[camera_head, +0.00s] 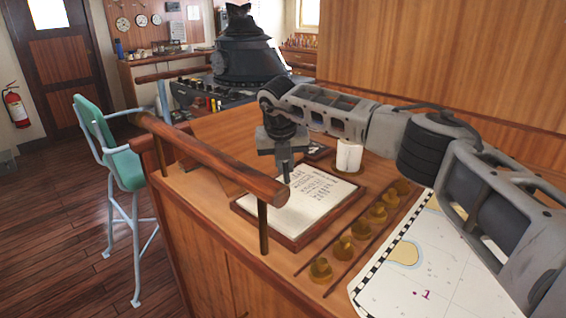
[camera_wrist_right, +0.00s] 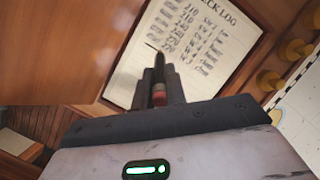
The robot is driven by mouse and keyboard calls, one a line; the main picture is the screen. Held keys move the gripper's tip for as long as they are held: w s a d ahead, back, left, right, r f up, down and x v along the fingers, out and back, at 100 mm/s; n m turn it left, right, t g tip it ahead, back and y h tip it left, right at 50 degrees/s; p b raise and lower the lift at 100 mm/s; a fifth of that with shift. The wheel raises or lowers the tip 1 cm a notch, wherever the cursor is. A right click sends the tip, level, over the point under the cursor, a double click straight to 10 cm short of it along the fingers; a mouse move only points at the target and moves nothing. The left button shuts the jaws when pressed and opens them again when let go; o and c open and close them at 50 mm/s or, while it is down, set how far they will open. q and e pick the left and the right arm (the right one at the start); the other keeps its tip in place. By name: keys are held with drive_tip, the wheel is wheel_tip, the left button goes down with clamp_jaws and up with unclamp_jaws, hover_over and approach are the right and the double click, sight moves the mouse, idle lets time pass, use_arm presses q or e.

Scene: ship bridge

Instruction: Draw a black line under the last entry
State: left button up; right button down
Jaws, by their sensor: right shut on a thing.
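The deck log page (camera_head: 302,215), white with handwritten rows, lies in a wooden frame on the desk. In the right wrist view the page (camera_wrist_right: 135,75) shows its heading and several rows of entries. My right gripper (camera_head: 285,176) points down over the page's upper left part. In the right wrist view the gripper (camera_wrist_right: 158,85) is shut on a slim dark pen (camera_wrist_right: 158,70) with a reddish end and a thin pointed tip. The tip is over the page near the entries; I cannot tell whether it touches. My left gripper is not in view.
A wooden rail (camera_head: 215,160) on posts runs along the desk's left edge. Several brass knobs (camera_head: 343,248) stand right of the page, beside a nautical chart (camera_head: 420,270). A white cylinder (camera_head: 349,157) stands behind the page. A green chair (camera_head: 122,165) is at left.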

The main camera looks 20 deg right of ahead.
drive_tip(key=shift+s+d, duration=0.1)
drive_tip(key=shift+s, duration=0.15)
drive_tip(key=shift+f, duration=0.1)
drive_tip(key=shift+s+d, duration=0.2)
drive_tip(key=shift+s, duration=0.25)
drive_tip(key=shift+s, duration=0.1)
drive_tip(key=shift+s+d, duration=0.25)
drive_tip(key=shift+s, duration=0.2)
drive_tip(key=shift+s, duration=0.1)
idle(0.4)
drive_tip(key=shift+s+d+b, duration=0.15)
drive_tip(key=shift+s+b, duration=0.2)
drive_tip(key=shift+s, duration=0.05)
drive_tip(key=shift+s, duration=0.1)
drive_tip(key=shift+s+d, duration=0.25)
drive_tip(key=shift+s, duration=0.15)
